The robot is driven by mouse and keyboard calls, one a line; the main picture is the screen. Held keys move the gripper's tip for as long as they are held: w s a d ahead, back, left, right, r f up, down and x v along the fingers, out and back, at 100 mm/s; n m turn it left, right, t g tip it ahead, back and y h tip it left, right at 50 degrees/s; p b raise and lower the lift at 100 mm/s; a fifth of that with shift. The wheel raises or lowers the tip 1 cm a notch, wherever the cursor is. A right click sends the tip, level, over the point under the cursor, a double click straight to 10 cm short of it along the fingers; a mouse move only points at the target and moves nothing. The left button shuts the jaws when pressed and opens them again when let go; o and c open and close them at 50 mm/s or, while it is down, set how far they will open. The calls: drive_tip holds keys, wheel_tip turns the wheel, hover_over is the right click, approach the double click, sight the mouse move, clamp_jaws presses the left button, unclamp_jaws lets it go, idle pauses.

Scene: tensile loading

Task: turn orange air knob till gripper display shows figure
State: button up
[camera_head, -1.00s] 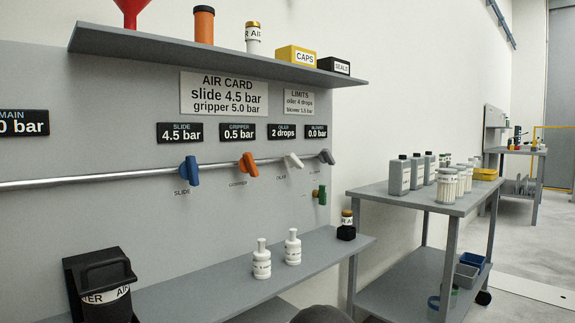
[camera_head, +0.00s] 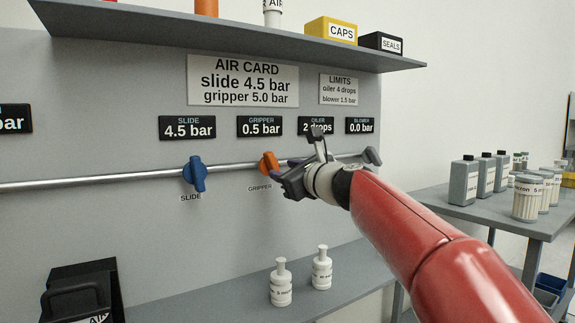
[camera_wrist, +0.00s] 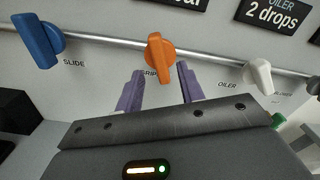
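The orange air knob (camera_head: 268,163) sits on the pipe above the GRIPPER label; it also shows in the wrist view (camera_wrist: 160,58). The gripper display (camera_head: 260,126) above it reads 0.5 bar. The air card (camera_head: 243,81) reads slide 4.5 bar, gripper 5.0 bar. My gripper (camera_head: 300,165) is just right of the knob in the head view and partly covers its surroundings. In the wrist view its two purple fingers (camera_wrist: 160,86) are apart and empty. The knob is beyond their tips, roughly centred between them; touching cannot be told.
The blue slide knob (camera_head: 194,174) is to the left, under a 4.5 bar display. The white oiler knob (camera_wrist: 258,75) and grey blower knob (camera_head: 371,155) are to the right. A shelf (camera_head: 230,45) overhangs the panel. White bottles (camera_head: 281,283) stand on the bench below.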

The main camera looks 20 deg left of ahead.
sight(276, 168)
drive_tip(key=shift+p+x, duration=0.5)
drive_tip(key=shift+x, duration=1.65)
clamp_jaws()
